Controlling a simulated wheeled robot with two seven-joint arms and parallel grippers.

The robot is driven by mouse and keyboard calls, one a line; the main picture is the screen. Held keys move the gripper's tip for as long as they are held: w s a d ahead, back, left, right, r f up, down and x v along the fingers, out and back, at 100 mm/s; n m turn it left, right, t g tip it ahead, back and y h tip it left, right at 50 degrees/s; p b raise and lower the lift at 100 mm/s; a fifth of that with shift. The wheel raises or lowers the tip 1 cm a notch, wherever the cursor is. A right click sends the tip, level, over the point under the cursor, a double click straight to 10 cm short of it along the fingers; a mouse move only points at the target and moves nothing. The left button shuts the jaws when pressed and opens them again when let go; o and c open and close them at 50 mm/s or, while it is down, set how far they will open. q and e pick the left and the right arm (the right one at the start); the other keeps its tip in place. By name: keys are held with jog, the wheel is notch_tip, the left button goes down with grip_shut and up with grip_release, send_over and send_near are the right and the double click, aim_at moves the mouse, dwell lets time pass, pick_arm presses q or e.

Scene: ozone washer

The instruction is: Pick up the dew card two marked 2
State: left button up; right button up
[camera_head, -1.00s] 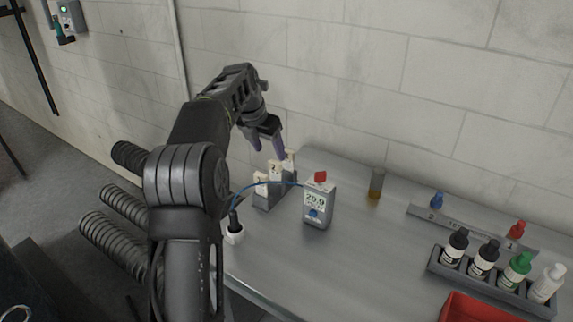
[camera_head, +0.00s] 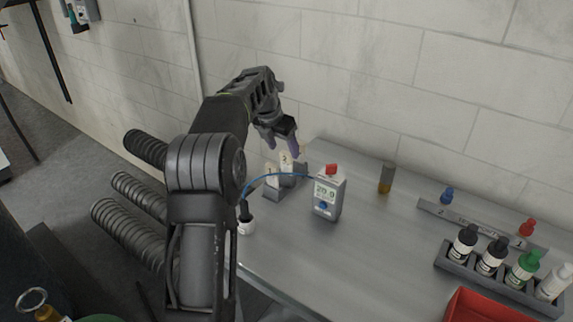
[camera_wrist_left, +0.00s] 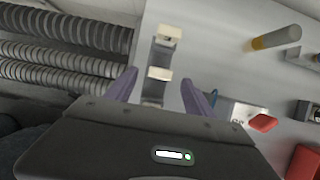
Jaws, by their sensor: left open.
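The dew card two (camera_head: 286,160), a pale card marked 2, stands upright in the middle of a grey stepped holder (camera_head: 284,190), between a card marked 1 (camera_head: 271,174) and another pale card (camera_head: 304,148) behind, partly hidden by my gripper. My left gripper (camera_head: 281,151) is open and empty, just above and beside the dew card two. In the left wrist view the open fingers (camera_wrist_left: 160,90) point toward the holder, with pale card tops between and beyond them. I cannot read marks there. My right gripper is not in view.
An amber vial (camera_head: 386,178), a bottle rack (camera_head: 495,268) and a red tray (camera_head: 480,306) are further right. The mid table is clear.

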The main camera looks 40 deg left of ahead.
aim_at(286, 153)
pick_arm(q)
jog(key=p+x, duration=0.1)
jog(key=x, duration=0.3)
jog(key=shift+w+f, duration=0.1)
jog(key=shift+f, duration=0.15)
jog(key=shift+c, duration=0.4)
grip_shut()
dwell(0.4)
jog(key=shift+r, duration=0.1)
notch_tip(286, 153, up, 10)
jog(key=shift+f, duration=0.1)
dwell(0.4)
dwell(0.4)
